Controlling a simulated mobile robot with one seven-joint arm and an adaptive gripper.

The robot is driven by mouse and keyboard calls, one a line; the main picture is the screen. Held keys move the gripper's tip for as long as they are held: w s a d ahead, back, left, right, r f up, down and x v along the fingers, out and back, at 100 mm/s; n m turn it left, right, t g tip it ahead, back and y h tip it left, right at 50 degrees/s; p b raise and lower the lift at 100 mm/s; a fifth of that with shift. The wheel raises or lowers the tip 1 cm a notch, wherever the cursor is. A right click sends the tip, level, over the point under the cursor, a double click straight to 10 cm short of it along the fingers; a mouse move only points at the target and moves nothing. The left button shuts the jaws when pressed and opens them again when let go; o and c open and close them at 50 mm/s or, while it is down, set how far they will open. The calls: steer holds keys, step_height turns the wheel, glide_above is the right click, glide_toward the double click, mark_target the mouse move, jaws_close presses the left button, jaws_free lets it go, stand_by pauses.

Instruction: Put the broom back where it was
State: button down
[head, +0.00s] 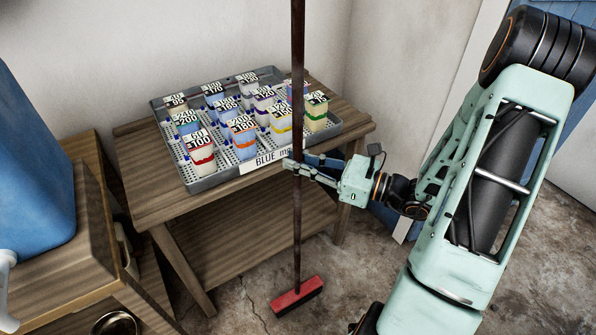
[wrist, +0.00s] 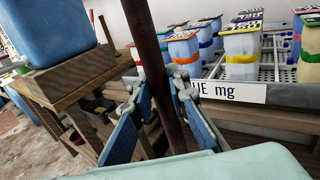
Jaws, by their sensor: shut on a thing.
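The broom (head: 297,225) has a long dark brown handle and a red head (head: 297,297) with dark bristles. It stands nearly upright in front of the wooden table, its head low at the concrete floor. I cannot tell whether the bristles touch the floor. My gripper (head: 300,168) is shut around the handle at about the height of the tabletop. In the wrist view the handle (wrist: 146,45) runs between the two blue-padded fingers (wrist: 158,105). The top of the handle is out of view.
A wooden table (head: 150,205) with a lower shelf stands behind the broom. On it a grey tray (head: 205,184) labelled "BLUE mg" holds several tagged containers. A blue container (head: 35,170) stands on a wooden cabinet (head: 75,270) at left. Floor is open at front right.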

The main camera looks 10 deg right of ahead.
steer(key=shift+f, duration=1.4)
steer(key=shift+b, duration=0.3)
steer(key=shift+f, duration=0.2)
steer(key=c, duration=1.8)
jaws_free()
steer(key=shift+c, duration=0.2)
steer(key=v, duration=1.2)
steer(key=shift+p, duration=0.45)
steer(key=shift+s+a+r, duration=0.1)
steer(key=shift+r, duration=0.05)
